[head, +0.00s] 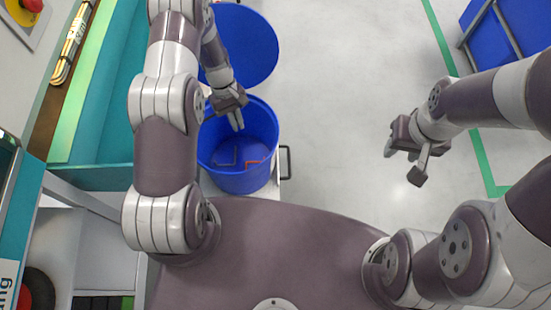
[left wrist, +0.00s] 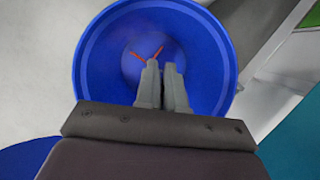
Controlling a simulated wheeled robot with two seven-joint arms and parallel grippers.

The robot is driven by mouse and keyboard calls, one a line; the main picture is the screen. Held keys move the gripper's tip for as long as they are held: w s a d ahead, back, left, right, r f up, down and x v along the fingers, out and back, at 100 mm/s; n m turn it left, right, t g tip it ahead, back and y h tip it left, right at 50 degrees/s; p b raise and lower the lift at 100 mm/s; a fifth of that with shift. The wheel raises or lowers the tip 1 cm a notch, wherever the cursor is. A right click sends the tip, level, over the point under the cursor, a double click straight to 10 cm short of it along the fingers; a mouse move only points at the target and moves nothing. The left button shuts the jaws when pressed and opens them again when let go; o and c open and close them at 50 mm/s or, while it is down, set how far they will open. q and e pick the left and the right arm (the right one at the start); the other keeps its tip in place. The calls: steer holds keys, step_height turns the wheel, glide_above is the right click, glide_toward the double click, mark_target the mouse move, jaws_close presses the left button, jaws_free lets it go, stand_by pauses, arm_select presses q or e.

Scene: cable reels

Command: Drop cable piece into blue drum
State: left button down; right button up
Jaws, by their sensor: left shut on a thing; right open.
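The blue drum (head: 269,137) stands open below my left gripper (head: 236,121). In the left wrist view, the drum's round wall (left wrist: 92,62) surrounds my left fingertips (left wrist: 164,68), which point down into it. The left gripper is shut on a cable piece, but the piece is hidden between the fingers. A bent red piece (head: 256,163) lies on the drum's floor; it also shows beyond the fingertips in the left wrist view (left wrist: 139,57). A dark bent piece (head: 228,162) lies beside it. My right gripper (head: 404,164) is open and empty over the bare floor.
A second round blue container or lid (head: 245,45) is behind the drum. A black handle (head: 287,162) is right of the drum. A teal bench (head: 102,105) with cables (head: 70,45) lies left. A blue bin (head: 515,35) is at back right. The middle floor is clear.

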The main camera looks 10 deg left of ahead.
arm_select(q)
steer(key=shift+s+f, duration=0.15)
steer(key=shift+f, duration=0.2)
step_height(320, 180, down, 6)
steer(key=b, duration=0.5)
steer(key=shift+r, duration=0.2)
steer(key=c, duration=1.2)
jaws_free()
steer(key=shift+o, duration=0.2)
steer(key=p+v, duration=0.2)
steer(key=v, duration=1)
steer(key=shift+a+r, duration=0.2)
steer(key=shift+r, duration=0.15)
